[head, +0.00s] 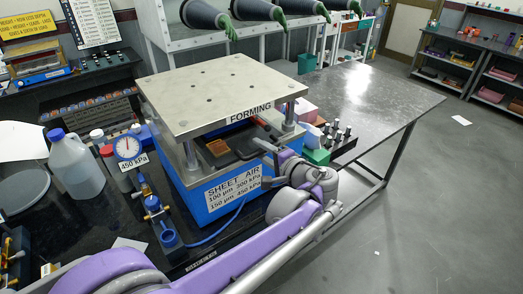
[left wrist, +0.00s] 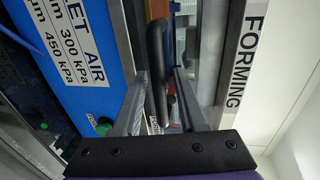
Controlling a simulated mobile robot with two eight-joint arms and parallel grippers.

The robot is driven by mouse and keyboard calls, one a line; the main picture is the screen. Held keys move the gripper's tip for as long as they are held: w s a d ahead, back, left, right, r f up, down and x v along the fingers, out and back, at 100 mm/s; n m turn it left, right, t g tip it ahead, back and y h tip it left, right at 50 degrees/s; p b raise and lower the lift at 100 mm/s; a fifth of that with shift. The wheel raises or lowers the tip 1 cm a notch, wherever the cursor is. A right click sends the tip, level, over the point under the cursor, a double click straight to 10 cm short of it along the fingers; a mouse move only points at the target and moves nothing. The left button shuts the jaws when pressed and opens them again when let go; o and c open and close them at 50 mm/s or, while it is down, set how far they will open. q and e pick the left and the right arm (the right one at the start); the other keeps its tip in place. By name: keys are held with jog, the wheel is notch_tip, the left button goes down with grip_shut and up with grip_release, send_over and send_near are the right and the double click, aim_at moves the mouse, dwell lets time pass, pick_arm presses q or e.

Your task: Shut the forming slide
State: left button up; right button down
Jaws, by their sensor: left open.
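The forming press has a grey top plate (head: 215,90) labelled FORMING on posts above a blue base (head: 205,210) labelled SHEET AIR. The dark forming slide (head: 243,146) shows in the gap between them, with a brown square piece (head: 217,148) beside it. How far out the slide stands is hard to tell. My left gripper (head: 265,162) is at the press's front right side. In the left wrist view its two fingers (left wrist: 160,90) are apart, with a black bar handle (left wrist: 157,50) between them. Contact with the handle cannot be made out. My right gripper is out of view.
A pressure gauge (head: 127,147) marked 450 kPa and a blue-capped jug (head: 75,165) stand left of the press. A green block (head: 316,156) and a rack of dark pegs (head: 338,135) stand right.

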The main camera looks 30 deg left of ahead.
pick_arm(q)
jog(key=shift+d, duration=0.1)
jog(key=v, duration=1)
jog(key=shift+s+d+b, duration=0.25)
jog(key=shift+b, duration=0.2)
jog(key=s+a+f+g+h, duration=0.25)
jog(key=s+f+h, duration=0.45)
jog(key=f, duration=0.4)
jog(key=s+d+f+n+t+h, duration=0.2)
jog(key=s+d+f+n+h, duration=0.2)
jog(key=s+f, duration=0.6)
jog(key=d+h, duration=0.2)
jog(key=h, duration=0.1)
jog(key=shift+d, duration=0.35)
jog(key=shift+s+f+t, duration=0.1)
jog(key=shift+t, duration=0.15)
